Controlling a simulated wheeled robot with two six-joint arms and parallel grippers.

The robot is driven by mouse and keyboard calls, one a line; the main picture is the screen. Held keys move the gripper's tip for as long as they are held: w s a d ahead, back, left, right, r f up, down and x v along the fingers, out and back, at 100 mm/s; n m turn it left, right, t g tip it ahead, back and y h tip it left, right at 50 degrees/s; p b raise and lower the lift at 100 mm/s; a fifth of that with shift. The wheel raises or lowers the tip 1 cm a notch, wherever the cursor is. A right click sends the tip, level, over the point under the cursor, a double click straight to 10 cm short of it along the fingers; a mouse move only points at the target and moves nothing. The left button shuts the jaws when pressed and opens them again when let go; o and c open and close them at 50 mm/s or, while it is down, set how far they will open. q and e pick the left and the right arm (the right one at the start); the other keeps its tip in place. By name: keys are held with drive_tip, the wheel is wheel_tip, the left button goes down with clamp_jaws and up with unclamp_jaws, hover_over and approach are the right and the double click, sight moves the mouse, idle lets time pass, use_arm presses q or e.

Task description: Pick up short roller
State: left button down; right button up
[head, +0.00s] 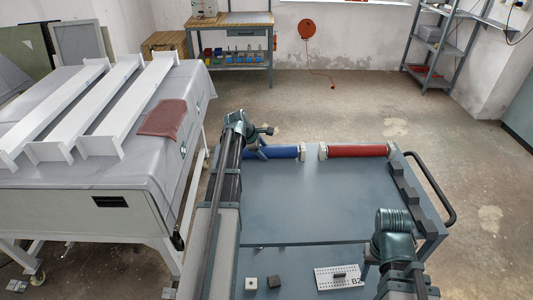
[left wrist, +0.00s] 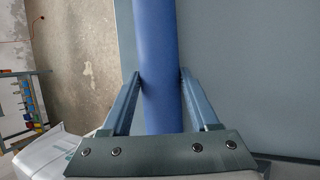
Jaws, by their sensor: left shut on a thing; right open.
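A blue roller (head: 285,152) lies along the far edge of the cart top, its left part hidden by my left arm. A red roller (head: 345,151) lies to its right, with pale end pieces. Which one is the short roller I cannot tell for sure. My left gripper (head: 262,151) is at the left part of the blue roller. In the left wrist view, the fingers of my left gripper (left wrist: 160,76) are on both sides of the blue roller (left wrist: 156,60), closed on it. My right gripper (head: 368,268) is near the front right, partly hidden by its arm, empty and open.
The blue-grey cart top (head: 320,205) is clear in the middle. Dark stepped blocks (head: 412,195) line its right edge, beside a black handle (head: 440,190). A perforated plate (head: 338,277) and small blocks (head: 274,282) lie in front. A covered table (head: 120,180) stands left.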

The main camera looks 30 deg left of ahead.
sight(263, 149)
use_arm(q)
drive_tip(key=shift+r, duration=0.15)
idle(0.4)
drive_tip(key=shift+r+p, duration=0.9)
drive_tip(key=shift+p, duration=0.15)
drive_tip(key=shift+r+p, duration=0.9)
drive_tip(key=shift+r, duration=0.05)
drive_tip(key=s+d, duration=0.3)
drive_tip(key=s, duration=0.1)
drive_tip(key=s+d, duration=0.3)
drive_tip(key=s, duration=0.1)
drive_tip(key=s+d+r+p, duration=0.1)
drive_tip(key=s+d, duration=0.2)
drive_tip(key=s, duration=0.2)
drive_tip(key=shift+d, duration=0.25)
